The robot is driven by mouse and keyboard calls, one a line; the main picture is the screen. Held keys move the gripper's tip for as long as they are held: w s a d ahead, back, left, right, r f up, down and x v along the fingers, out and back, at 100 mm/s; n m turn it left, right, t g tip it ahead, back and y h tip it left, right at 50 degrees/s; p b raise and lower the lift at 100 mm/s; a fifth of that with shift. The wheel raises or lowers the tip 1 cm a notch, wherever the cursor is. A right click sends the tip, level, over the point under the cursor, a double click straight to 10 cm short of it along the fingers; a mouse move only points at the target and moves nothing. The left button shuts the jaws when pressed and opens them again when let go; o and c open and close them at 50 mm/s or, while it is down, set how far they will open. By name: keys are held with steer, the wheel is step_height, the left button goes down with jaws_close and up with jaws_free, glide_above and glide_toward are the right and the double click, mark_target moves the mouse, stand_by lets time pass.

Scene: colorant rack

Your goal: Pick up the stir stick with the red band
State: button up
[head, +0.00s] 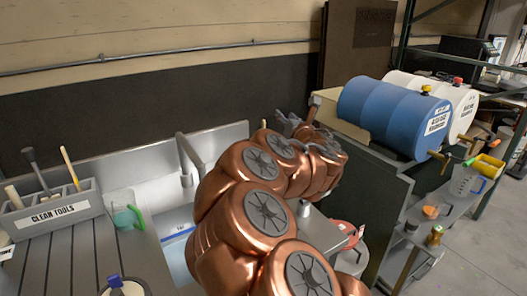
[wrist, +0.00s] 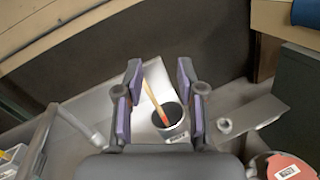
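In the wrist view, a wooden stir stick (wrist: 152,97) with a red-orange band near its lower part leans in a small grey cup with a dark inside (wrist: 176,136). The stick tilts, its upper end toward the upper left. My gripper (wrist: 160,98) is open, with one purple-padded finger on each side of the stick in the picture. I cannot tell how far below the fingertips the stick lies. In the head view, my copper arm hides the cup and the stick, and only a grey bit of my gripper (head: 288,122) shows behind it.
A "CLEAN TOOLS" box (head: 52,216) at the left holds several tools. A green-based clear cup (head: 127,214) stands beside it. A blue drum (head: 392,115) and a white drum (head: 440,92) lie at the right. A red-topped can (wrist: 286,166) is at the wrist view's lower right.

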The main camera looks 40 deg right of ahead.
mark_target(265, 125)
steer(key=shift+w+a+f+n+t+y+p, duration=0.15)
steer(key=shift+w+a+f+n+y, duration=0.25)
steer(key=shift+w+f+n+y, duration=0.5)
steer(key=shift+w+a+f+n+t+y+p, duration=0.1)
steer(key=shift+w+a+f+n+y+p, duration=0.4)
steer(key=shift+n, duration=0.8)
steer(key=shift+w+a+f+n+t+y+b, duration=0.1)
steer(key=shift+w+a+f+n+y, duration=0.2)
steer(key=shift+w+f+n+y, duration=0.5)
steer(key=shift+w+d+n+p, duration=0.15)
steer(key=shift+w+n+p, duration=0.15)
steer(key=shift+w+p, duration=0.65)
steer(key=shift+w, duration=1.05)
steer(key=shift+w+f, duration=0.1)
steer(key=shift+w, duration=0.2)
steer(key=shift+c, duration=0.3)
jaws_close()
